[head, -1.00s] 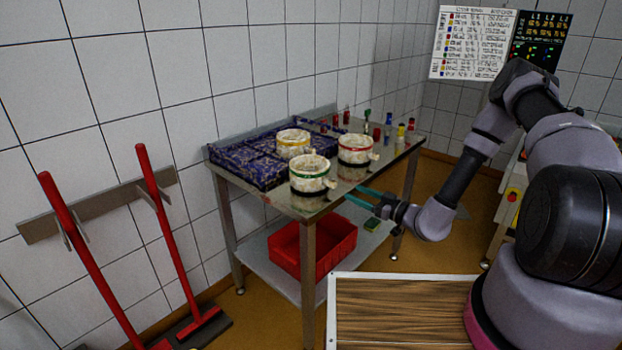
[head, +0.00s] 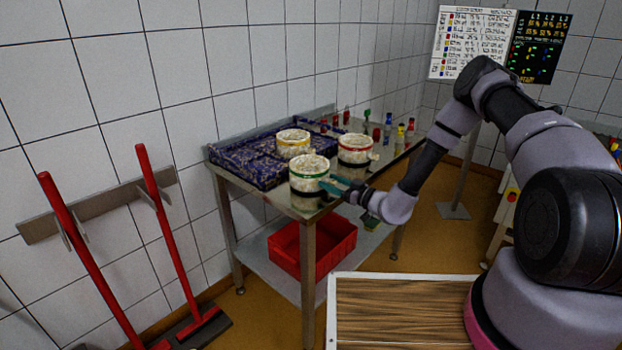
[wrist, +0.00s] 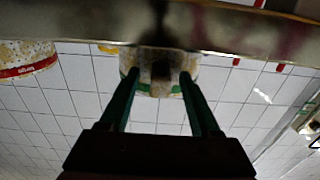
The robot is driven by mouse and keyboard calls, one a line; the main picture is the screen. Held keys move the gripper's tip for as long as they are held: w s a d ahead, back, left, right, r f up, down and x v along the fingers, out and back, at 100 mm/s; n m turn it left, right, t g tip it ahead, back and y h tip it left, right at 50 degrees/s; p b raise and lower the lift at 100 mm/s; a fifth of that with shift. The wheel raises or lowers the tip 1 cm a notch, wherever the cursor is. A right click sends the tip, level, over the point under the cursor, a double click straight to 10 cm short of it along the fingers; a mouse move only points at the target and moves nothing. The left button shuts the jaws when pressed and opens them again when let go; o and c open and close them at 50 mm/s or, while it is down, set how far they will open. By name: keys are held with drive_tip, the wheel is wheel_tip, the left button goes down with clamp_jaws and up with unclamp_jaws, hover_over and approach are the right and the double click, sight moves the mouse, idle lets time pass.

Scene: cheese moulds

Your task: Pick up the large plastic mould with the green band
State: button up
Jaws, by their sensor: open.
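The large plastic mould with the green band (head: 308,170) stands upright near the front edge of the steel table, pale and speckled. In the wrist view the same mould (wrist: 160,87) is straight ahead, behind and between my fingertips. A small darker block on its near side shows between the fingers. My gripper (head: 332,184) is open, with teal fingers, at the mould's right side. In the wrist view the gripper (wrist: 159,76) has a finger on either side of that block. I cannot tell whether the fingers touch the mould.
A red-banded mould (head: 355,148) stands behind and to the right, and a yellow-banded mould (head: 293,140) farther back. A blue patterned tray (head: 240,165) lies to the left. Several small bottles (head: 388,125) stand at the back right. A red crate (head: 330,250) sits on the lower shelf.

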clamp_jaws()
wheel_tip(320, 180, up, 10)
drive_tip(key=shift+r, duration=0.1)
idle(0.6)
